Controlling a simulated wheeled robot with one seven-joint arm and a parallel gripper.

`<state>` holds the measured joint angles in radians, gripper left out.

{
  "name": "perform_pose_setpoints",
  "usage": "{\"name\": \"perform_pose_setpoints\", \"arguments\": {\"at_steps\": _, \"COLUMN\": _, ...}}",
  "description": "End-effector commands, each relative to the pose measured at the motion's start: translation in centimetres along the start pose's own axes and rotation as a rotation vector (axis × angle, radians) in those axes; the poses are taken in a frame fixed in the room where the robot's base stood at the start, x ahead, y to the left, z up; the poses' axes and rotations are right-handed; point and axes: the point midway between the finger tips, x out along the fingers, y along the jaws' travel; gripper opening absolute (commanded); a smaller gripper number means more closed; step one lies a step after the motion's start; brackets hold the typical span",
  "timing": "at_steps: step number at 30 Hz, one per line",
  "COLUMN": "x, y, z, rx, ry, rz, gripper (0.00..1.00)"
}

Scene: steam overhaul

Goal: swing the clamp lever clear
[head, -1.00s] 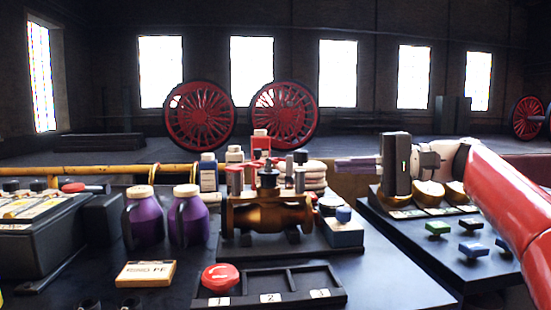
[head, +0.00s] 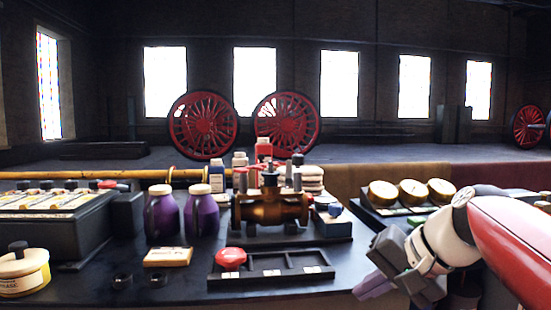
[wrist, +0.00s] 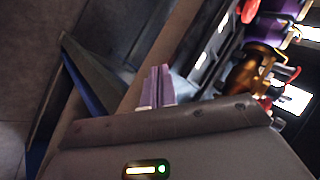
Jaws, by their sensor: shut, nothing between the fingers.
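The brass valve (head: 270,208) sits on a dark base behind the middle of the bench, with a dark knob and upright posts on top. I cannot tell for certain which part is the clamp lever. A red piece (head: 107,184) with a short dark bar lies by the black box at left. My gripper (head: 372,286) is low at the right front of the bench, tilted down-left, apart from the valve. Its purple fingers are together and empty in the wrist view (wrist: 156,86). The valve shows at upper right there (wrist: 250,72).
A black tray (head: 270,283) with a red knob (head: 231,259) lies in front of the valve. Two purple jugs (head: 162,216) stand left of it, with a black box (head: 70,230) and a cream pot (head: 22,272) further left. Three brass gauges (head: 413,193) stand at right.

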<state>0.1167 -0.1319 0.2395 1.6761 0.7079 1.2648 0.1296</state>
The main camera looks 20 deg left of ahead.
Motion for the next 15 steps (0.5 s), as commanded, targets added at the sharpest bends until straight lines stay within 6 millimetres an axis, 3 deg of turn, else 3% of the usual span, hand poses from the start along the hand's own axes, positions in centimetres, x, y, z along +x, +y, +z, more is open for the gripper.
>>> {"name": "perform_pose_setpoints", "arguments": {"at_steps": 9, "x": -2.3, "y": 17.4, "z": 10.6, "rx": -0.152, "ry": 0.204, "rz": 0.478, "gripper": 0.0}}
{"name": "perform_pose_setpoints", "arguments": {"at_steps": 12, "x": -2.6, "y": 21.4, "z": 13.2, "rx": -0.206, "ry": 0.228, "rz": 0.57, "gripper": 0.0}}
{"name": "perform_pose_setpoints", "arguments": {"at_steps": 15, "x": -2.7, "y": 24.1, "z": 14.9, "rx": -0.246, "ry": 0.239, "rz": 0.627, "gripper": 0.0}}
